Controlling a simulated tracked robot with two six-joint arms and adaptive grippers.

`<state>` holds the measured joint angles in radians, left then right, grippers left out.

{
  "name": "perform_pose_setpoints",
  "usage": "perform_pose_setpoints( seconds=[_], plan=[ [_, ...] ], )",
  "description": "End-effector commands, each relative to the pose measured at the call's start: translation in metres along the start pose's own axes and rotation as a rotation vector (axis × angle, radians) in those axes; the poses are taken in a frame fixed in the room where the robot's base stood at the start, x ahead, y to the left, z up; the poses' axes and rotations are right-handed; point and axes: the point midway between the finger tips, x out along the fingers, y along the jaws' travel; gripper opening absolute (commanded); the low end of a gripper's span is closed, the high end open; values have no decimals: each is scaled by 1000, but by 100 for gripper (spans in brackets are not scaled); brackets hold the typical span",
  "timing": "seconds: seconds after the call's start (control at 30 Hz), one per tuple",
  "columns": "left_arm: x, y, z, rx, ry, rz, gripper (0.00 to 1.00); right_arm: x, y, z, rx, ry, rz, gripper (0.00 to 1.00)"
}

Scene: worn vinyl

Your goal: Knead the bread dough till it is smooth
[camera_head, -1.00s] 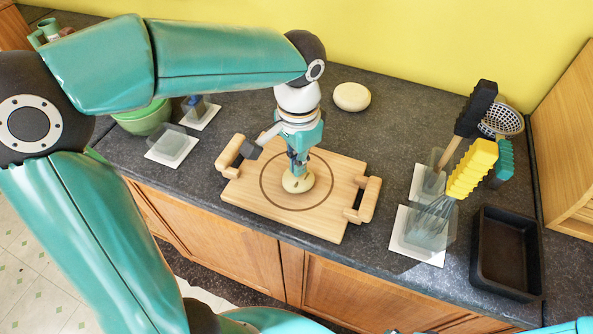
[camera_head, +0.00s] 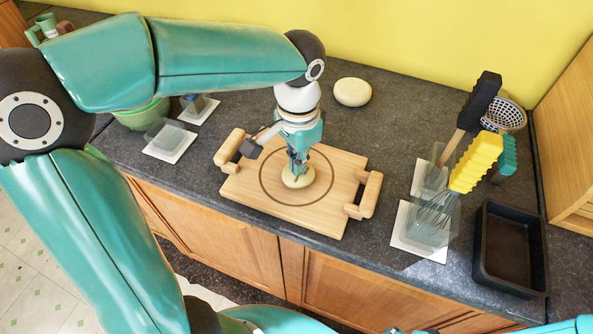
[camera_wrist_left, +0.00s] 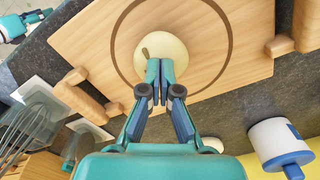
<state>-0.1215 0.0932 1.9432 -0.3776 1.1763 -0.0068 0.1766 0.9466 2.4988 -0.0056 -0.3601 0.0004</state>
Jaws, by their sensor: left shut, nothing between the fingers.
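The pale dough (camera_head: 300,181) sits as a low round piece inside the dark ring on the wooden board (camera_head: 335,222). It also shows in the left wrist view (camera_wrist_left: 172,44), with a dark crease or mark at its left. My left gripper (camera_head: 297,172) points straight down at the dough. In the left wrist view its two fingertips (camera_wrist_left: 159,66) are together, over the near edge of the dough, with nothing between them. The fingertips hide part of the dough. In the left wrist view a teal and white arm end, probably my right one (camera_wrist_left: 28,20), shows small in the corner.
A pale round piece (camera_head: 352,92) lies behind the board. Right of it stand clear holders with a yellow-handled whisk (camera_head: 470,165) and a black-handled tool (camera_head: 478,100), then a black pan (camera_head: 486,272). A green bowl (camera_head: 143,115) and clear holders stand at left.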

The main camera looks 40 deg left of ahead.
Motion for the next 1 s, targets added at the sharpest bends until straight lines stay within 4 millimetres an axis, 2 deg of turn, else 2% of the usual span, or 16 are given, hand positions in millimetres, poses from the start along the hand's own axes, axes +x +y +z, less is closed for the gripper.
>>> perform_pose_setpoints(
  seconds=[0.17, 0.43, 0.8, 1.0],
  plan=[
    [7, 0, 0, 0, 0, 0, 0, 5, 2, 0, 0, 0, 0, 54],
    [5, 0, 0, 0, 0, 0, 0, 4, 1, 0, 0, 0, 0, 54],
    [-14, 0, 0, 0, 0, 0, 0, -13, -4, 0, 0, 0, 0, 54],
    [-14, 0, 0, 0, 0, 0, 0, -12, -4, 0, 0, 0, 0, 54]
  ],
)
